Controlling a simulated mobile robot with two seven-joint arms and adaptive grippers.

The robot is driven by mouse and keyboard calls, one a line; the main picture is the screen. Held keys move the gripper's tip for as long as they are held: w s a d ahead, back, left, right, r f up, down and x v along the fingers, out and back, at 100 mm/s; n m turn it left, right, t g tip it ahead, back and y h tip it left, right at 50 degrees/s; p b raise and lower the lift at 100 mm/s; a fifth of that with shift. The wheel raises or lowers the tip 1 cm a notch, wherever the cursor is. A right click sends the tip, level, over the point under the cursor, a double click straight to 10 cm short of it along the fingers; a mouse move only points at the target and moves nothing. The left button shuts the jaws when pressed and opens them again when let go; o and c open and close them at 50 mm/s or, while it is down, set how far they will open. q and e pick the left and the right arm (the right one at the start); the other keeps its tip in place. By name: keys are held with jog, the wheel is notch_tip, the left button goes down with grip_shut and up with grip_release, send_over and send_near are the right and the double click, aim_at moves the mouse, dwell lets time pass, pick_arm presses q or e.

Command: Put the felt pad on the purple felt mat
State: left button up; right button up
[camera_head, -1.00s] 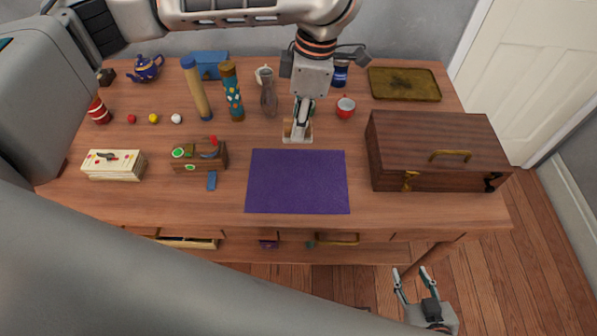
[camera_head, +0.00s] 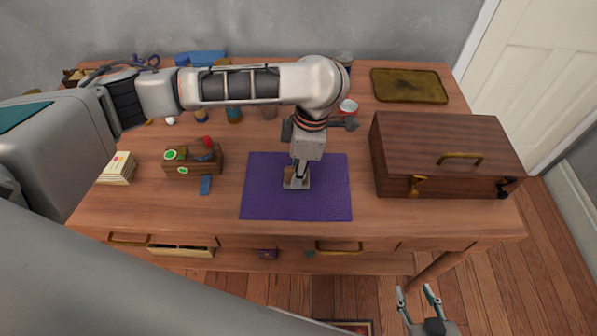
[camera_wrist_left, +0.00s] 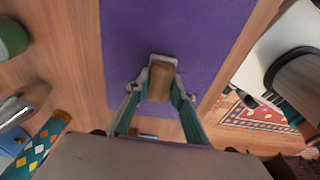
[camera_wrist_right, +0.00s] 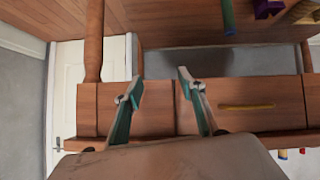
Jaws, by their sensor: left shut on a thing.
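The felt pad (camera_head: 303,185), a wooden grip on a pale base, is between the fingertips of my left gripper (camera_head: 297,174), which is shut on it. The left wrist view also shows the pad (camera_wrist_left: 161,80) with the fingers (camera_wrist_left: 160,91) on both sides. The pad is over the middle of the purple felt mat (camera_head: 325,200); the mat (camera_wrist_left: 205,40) surrounds it in the left wrist view. I cannot tell whether the pad touches the mat. My right gripper (camera_head: 419,298) is open and empty in front of the table; it also shows in its wrist view (camera_wrist_right: 157,84).
A dark wooden chest (camera_head: 440,150) stands right of the mat. A small wooden box (camera_head: 188,163) and a blue block (camera_head: 205,185) are to its left. A brass-coloured tray (camera_head: 409,86) lies at the back right. My left arm hides much of the table's back left.

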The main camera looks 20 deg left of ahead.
pick_arm(q)
jog(key=shift+f, duration=0.25)
jog(key=shift+r, duration=0.1)
jog(key=shift+f, duration=0.2)
jog(key=o, duration=1.1)
jog(key=shift+r, duration=0.35)
notch_tip(320, 180, up, 12)
jog(key=d+p, duration=0.1)
jog(key=p, duration=0.2)
jog(key=shift+w+d+f, duration=0.2)
jog(key=shift+w+d, duration=0.05)
jog(key=shift+d, duration=0.1)
pick_arm(e)
jog(key=shift+s+a+r, duration=0.1)
jog(key=shift+a+r, duration=0.05)
jog(key=shift+r, duration=0.4)
jog(key=shift+s+a+r, duration=0.1)
jog(key=shift+a+r, duration=0.05)
jog(key=shift+r, duration=0.35)
